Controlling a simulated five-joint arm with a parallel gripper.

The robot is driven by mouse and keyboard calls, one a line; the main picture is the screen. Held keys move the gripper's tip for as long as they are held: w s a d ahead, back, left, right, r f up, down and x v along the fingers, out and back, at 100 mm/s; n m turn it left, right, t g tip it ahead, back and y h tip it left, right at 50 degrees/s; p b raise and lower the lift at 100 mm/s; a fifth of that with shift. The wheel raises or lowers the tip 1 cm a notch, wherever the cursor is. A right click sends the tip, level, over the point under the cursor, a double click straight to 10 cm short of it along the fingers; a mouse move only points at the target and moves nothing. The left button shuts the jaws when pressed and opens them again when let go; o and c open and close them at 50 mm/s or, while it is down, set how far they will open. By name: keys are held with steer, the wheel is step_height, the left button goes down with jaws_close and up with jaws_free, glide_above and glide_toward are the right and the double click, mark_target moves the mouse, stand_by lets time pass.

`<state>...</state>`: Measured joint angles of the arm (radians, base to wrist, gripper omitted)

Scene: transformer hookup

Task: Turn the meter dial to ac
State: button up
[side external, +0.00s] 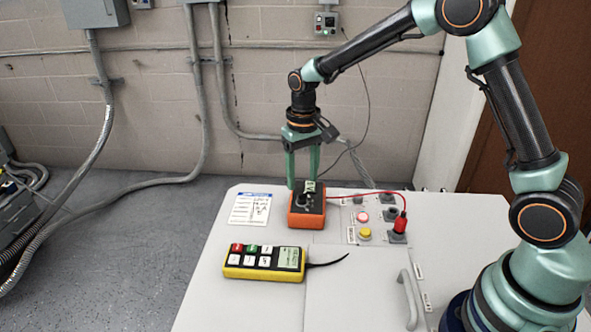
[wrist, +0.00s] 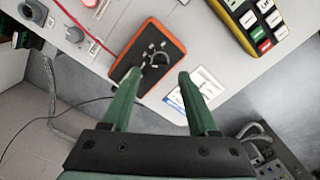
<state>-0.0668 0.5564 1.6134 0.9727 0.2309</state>
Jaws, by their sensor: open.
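The meter (side external: 308,222) is an orange box with a black face, lying on the grey bench top. It also shows in the wrist view (wrist: 124,68), where its round dial (wrist: 159,59) sits on the black face with small pale marks around it. The marks are too small to read, so I cannot tell the dial's setting. My gripper (side external: 302,184) points down over the meter's far part, with its green fingers open and empty. In the wrist view the fingertips (wrist: 157,76) are spread apart, with the dial just beyond the gap between them.
A red lead runs from the meter to a red plug (side external: 400,222) on the right. Red and yellow buttons (side external: 364,234) stand near it. A yellow keypad box (side external: 264,262) lies in front of the meter. A white label card (side external: 250,208) lies to the left.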

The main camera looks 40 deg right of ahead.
mark_target(302, 194)
steer(key=shift+f, duration=2.4)
